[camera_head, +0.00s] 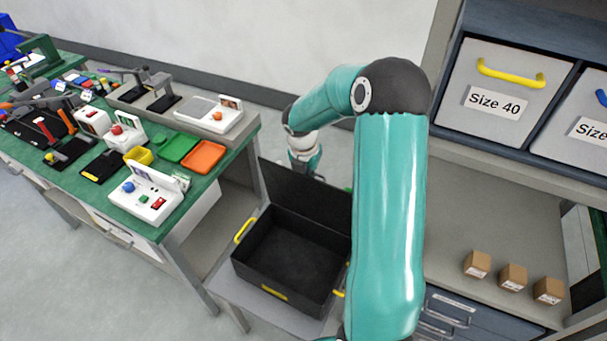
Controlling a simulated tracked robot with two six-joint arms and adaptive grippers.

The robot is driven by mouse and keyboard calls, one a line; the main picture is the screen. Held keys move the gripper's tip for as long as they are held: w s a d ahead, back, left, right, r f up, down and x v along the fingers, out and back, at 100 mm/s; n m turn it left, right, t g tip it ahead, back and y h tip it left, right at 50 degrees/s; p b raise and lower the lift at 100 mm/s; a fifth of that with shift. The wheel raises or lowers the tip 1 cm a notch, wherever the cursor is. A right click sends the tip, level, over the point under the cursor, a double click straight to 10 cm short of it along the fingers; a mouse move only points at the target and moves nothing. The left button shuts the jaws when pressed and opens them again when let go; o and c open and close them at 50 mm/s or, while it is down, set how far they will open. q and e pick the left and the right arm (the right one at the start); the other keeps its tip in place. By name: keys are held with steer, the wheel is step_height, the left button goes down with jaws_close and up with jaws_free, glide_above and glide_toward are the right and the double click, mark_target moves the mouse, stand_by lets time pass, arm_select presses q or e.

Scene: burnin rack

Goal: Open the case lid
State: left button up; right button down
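The black case (283,282) stands on a grey surface between the workbench and the shelf unit. It has yellow handles at its sides and a yellow latch at the front. Its lid (300,197) stands raised along the far edge, and the inside of the case looks empty. My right arm reaches over from the lower right and hides the right part of the case and lid. My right gripper (314,174) is at the far side of the lid, near its top edge. Its fingers are mostly hidden, so contact and opening cannot be told. My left gripper is not in view.
A green workbench (215,188) on the left carries trays, devices and tools. The shelf unit on the right holds a grey bin (505,75) labelled Size 40, with a second beside it. Small brown boxes (513,277) stand on its lower shelf (470,215).

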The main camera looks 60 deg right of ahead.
steer(key=shift+s+f, duration=0.15)
steer(key=shift+f, duration=0.05)
stand_by(0.3)
